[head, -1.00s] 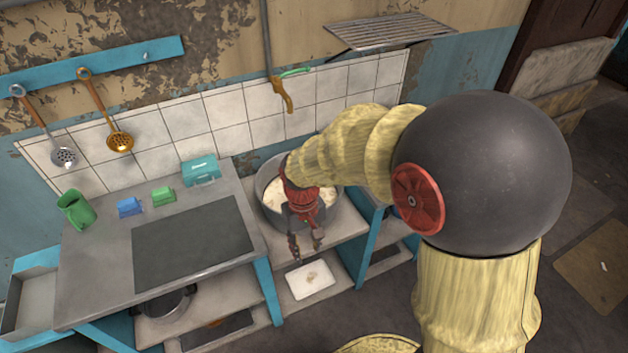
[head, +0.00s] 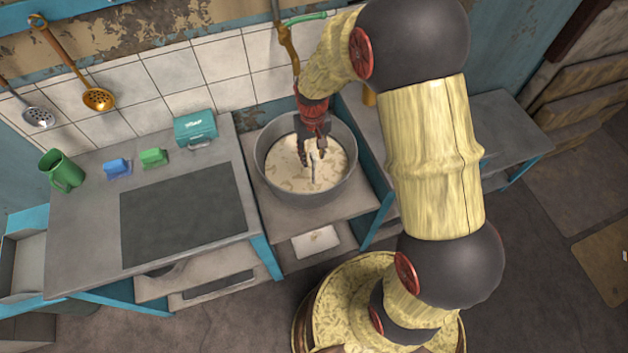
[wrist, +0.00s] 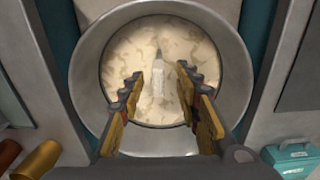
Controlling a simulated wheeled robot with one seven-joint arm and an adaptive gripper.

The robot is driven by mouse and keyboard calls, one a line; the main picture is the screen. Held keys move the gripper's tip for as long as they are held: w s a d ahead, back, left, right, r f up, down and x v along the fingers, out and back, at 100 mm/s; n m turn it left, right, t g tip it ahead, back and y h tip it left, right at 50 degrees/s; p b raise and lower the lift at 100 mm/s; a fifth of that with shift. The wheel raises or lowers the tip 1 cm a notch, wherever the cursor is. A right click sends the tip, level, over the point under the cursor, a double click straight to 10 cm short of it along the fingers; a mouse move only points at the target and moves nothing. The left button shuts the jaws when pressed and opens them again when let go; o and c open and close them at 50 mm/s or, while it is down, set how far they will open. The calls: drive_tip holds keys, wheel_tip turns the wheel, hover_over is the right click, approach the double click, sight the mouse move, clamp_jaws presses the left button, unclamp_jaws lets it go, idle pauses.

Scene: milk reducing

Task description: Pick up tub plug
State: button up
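The tub (head: 350,183) is a round grey metal pot filled with pale, cream-patterned liquid; it also fills much of the wrist view (wrist: 95,50). A whitish upright piece with a narrow grey tip, apparently the tub plug (wrist: 157,84), stands out of the liquid near its middle. In the head view the plug (head: 314,165) is partly hidden by my gripper. My gripper (head: 312,157) points down over the tub. In the wrist view its two fingers (wrist: 159,82) are open, with the plug showing between and beyond them. I cannot tell any contact.
A counter with a dark panel (head: 185,215) stands left of the tub, bearing a green mug (head: 62,172), blue and green blocks and a teal box (head: 195,130). A white tray (head: 315,243) sits below. The tub wall surrounds the gripper area. A hooked pipe hangs behind.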

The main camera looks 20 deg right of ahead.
drive_tip(key=b, duration=0.2)
hover_over(313, 173)
drive_tip(key=f, duration=0.5)
drive_tip(key=shift+w+d+f, duration=0.15)
drive_tip(key=shift+w, duration=0.2)
drive_tip(key=c, duration=0.4)
clamp_jaws()
